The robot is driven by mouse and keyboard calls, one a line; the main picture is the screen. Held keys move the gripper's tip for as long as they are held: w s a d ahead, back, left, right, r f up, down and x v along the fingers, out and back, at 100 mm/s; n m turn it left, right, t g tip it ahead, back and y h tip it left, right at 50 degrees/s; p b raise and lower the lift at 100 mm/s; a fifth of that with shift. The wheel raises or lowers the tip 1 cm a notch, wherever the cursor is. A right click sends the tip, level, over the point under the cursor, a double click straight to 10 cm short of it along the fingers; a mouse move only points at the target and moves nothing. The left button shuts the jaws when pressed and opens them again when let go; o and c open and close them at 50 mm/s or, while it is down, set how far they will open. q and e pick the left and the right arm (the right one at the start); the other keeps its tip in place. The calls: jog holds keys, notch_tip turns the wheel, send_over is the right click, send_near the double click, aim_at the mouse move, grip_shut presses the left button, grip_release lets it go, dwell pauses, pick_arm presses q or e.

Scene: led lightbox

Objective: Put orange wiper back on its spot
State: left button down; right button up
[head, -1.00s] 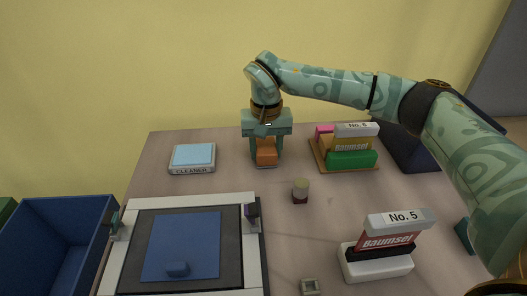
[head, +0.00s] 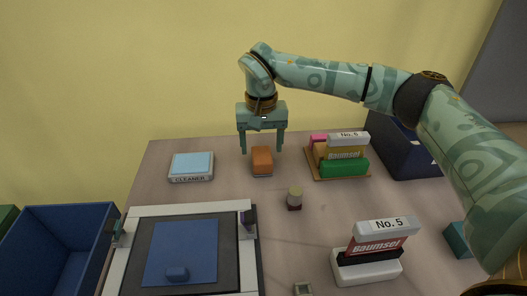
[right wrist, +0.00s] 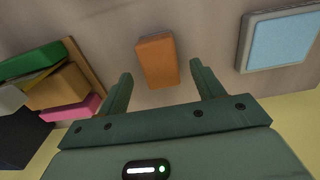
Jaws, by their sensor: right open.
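The orange wiper (head: 262,160) stands on the table toward the back, on a small grey base, between the cleaner pad and the block tray. In the right wrist view the wiper (right wrist: 157,60) lies just beyond and between the fingertips, touching neither. My right gripper (head: 262,150) is open and empty, pointing down above and behind the wiper; it also shows in the right wrist view (right wrist: 160,80). My left gripper is not in the head view.
A blue-topped cleaner pad (head: 192,165) sits left of the wiper. A wooden tray (head: 340,177) with coloured blocks is on the right.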

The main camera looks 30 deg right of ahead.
aim_at(262, 155)
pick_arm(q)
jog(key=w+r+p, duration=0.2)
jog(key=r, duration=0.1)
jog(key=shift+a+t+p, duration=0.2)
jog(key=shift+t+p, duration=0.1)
pick_arm(e)
notch_tip(262, 155, up, 8)
jog(key=shift+f, duration=0.15)
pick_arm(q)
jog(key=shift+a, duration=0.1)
